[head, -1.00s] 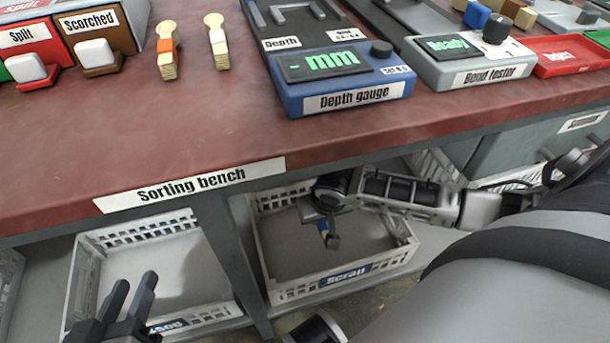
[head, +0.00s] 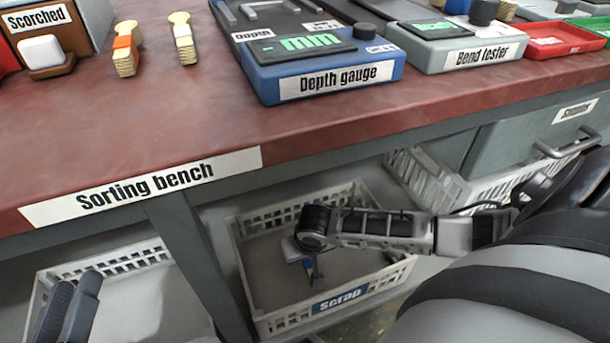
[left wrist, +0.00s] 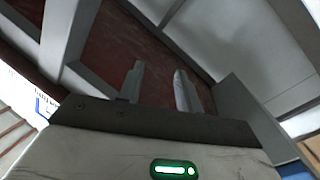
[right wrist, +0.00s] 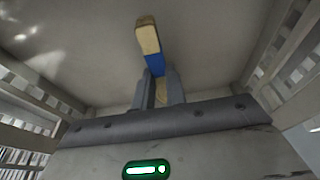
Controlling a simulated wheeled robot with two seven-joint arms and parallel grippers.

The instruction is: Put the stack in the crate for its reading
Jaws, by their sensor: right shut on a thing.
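A stack of wooden spoons with a blue band (right wrist: 154,64) is between the fingers of my right gripper (right wrist: 160,88), which is shut on it. In the head view this gripper (head: 312,268) points down inside the white Scrap crate (head: 340,300), under the bench. Whether the stack touches the crate floor I cannot tell. My left gripper (head: 65,310) is at the lower left of the head view, near another white crate (head: 100,262). The left wrist view shows its fingers (left wrist: 160,85) apart and empty.
On the red Sorting bench (head: 190,110) stand an orange-banded stack (head: 126,52), a white-banded stack (head: 184,42), the blue Depth gauge (head: 330,85) and the grey Bend tester (head: 455,55). A bench leg (head: 195,260) separates the crates. A drawer (head: 540,125) is at right.

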